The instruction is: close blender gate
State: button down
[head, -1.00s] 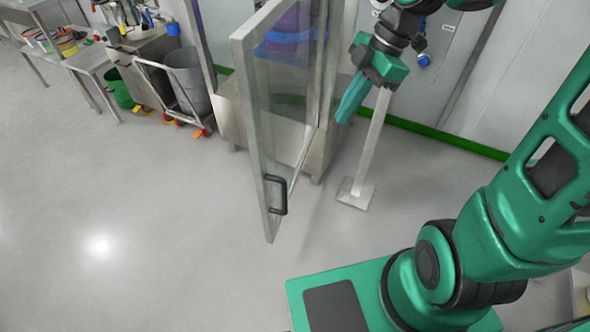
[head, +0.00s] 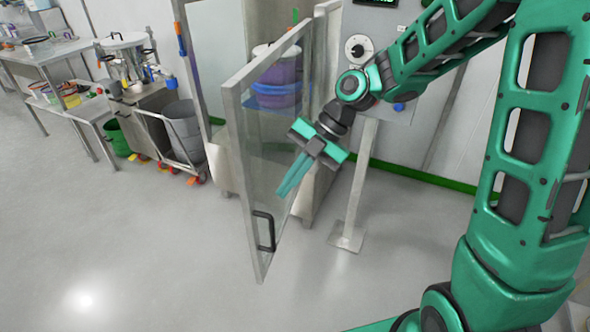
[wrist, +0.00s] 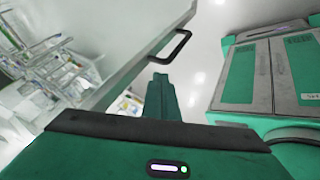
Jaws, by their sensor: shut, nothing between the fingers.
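The blender gate (head: 250,165) is a clear panel in a light metal frame, standing open and swung out toward me in the head view. Its black handle (head: 266,232) is near the lower free corner; the handle also shows in the wrist view (wrist: 178,50), ahead of the fingers. My gripper (head: 284,192) is shut and empty, on the right side of the gate, its fingers pointing down and left. In the head view the fingertips appear close to the panel; I cannot tell whether they touch. Behind the gate, a purple and blue container (head: 278,75) stands inside the enclosure.
A post on a square foot (head: 346,236) stands right of the gate, with a control panel (head: 368,50) behind it. A grey bin on a cart (head: 184,130) and a steel table (head: 50,52) are at the left. The floor in front is clear.

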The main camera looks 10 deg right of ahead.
aim_at(253, 207)
jog(key=shift+w+a+f, duration=0.3)
jog(key=shift+a+f, duration=0.05)
jog(key=shift+a, duration=0.5)
jog(key=shift+w+a+f, duration=0.25)
jog(key=shift+a+f, duration=0.05)
jog(key=shift+a, duration=0.55)
jog(key=shift+w+a+f, duration=0.3)
jog(key=shift+a+f, duration=0.05)
jog(key=shift+a, duration=0.5)
